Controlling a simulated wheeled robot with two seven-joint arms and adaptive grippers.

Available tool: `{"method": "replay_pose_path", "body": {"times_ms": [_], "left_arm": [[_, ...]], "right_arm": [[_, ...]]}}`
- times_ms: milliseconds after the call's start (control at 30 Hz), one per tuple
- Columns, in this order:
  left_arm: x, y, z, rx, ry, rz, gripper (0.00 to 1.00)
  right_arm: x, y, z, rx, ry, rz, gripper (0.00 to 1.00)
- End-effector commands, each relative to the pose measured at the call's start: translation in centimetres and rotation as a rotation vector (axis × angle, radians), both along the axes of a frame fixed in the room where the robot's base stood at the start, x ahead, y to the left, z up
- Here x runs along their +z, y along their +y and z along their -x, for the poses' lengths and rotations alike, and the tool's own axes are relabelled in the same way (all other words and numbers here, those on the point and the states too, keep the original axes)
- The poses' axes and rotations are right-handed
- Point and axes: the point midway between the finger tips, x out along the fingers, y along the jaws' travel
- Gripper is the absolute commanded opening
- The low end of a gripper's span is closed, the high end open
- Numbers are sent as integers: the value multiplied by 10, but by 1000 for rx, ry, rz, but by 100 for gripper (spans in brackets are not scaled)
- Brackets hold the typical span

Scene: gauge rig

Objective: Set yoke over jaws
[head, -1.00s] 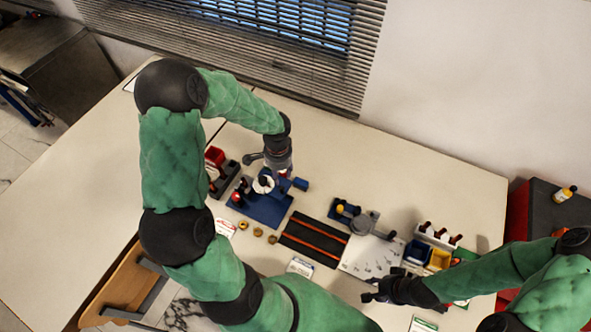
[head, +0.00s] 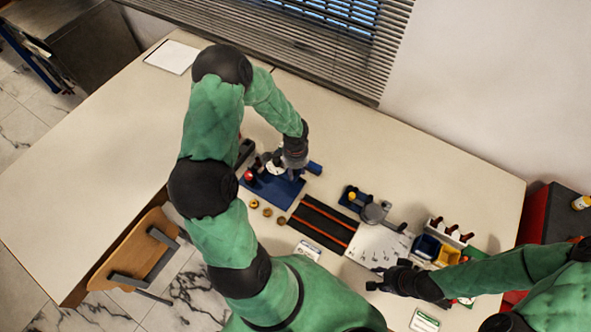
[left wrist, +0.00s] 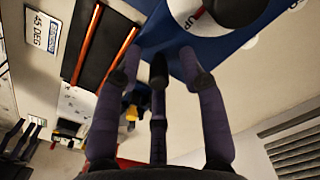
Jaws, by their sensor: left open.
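A blue base plate (head: 264,190) stands on the table, carrying a red knob (head: 248,176) and a white round part (head: 274,168). In the left wrist view the white part (left wrist: 187,12) bears the word UP, beside a dark round piece (left wrist: 235,10). I cannot tell which pieces are the yoke and jaws. My left gripper (head: 294,170) is over the right end of the plate, hiding part of it. Its fingers (left wrist: 157,72) are spread and empty in the left wrist view. My right gripper (head: 373,278) is near the front edge, its fingers apparently apart and empty.
Several brass rings (head: 267,212) lie before the plate. Blue (head: 425,247) and yellow (head: 447,256) bins stand further right.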

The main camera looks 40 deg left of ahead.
Motion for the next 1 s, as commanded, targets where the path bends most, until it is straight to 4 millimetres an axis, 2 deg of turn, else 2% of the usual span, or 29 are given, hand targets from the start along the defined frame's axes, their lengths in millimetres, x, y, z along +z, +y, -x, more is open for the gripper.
{"method": "replay_pose_path", "body": {"times_ms": [233,267,400,667,767,1000], "left_arm": [[-1,0,0,0,0,0,41],[-1,0,0,0,0,0,38],[-1,0,0,0,0,0,0],[0,3,0,1,-1,0,0],[1,17,1,6,-1,0,0],[2,72,6,7,-3,-1,0]], "right_arm": [[0,0,0,0,0,0,40],[0,0,0,0,0,0,40],[0,0,0,0,0,0,40],[1,0,0,0,0,0,40],[5,0,0,0,0,0,40],[20,0,0,0,0,0,40]]}}
